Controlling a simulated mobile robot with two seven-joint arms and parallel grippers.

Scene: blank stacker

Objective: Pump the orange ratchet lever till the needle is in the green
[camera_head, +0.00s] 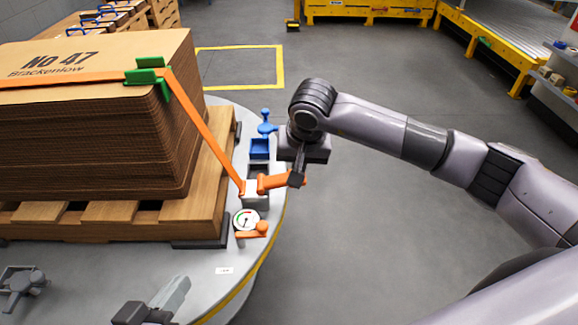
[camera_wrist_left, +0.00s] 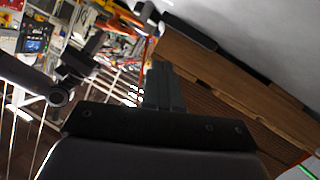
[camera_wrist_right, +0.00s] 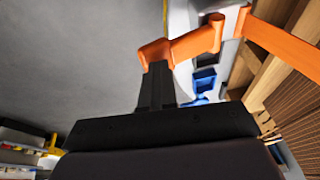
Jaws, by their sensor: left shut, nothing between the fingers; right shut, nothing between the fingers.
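The orange ratchet lever (camera_head: 273,182) sticks out to the right from its grey housing on the round table's edge. It also shows in the right wrist view (camera_wrist_right: 190,45). My right gripper (camera_head: 297,180) is shut, with its fingertips (camera_wrist_right: 158,68) at the lever's outer end; I cannot tell if they touch. The small white gauge (camera_head: 245,219) with red and green marks sits just below the lever; its needle is too small to read surely. My left gripper (camera_head: 180,288) is shut and empty at the bottom edge, partly cut off; its fingers show in its wrist view (camera_wrist_left: 163,85).
An orange strap (camera_head: 205,130) runs from the green corner piece (camera_head: 148,76) on the cardboard stack (camera_head: 90,130) down to the ratchet. The stack rests on a wooden pallet (camera_head: 212,205). A small orange handle (camera_head: 260,229) sits beside the gauge. Blue parts (camera_head: 260,148) stand above the lever. Open floor lies right.

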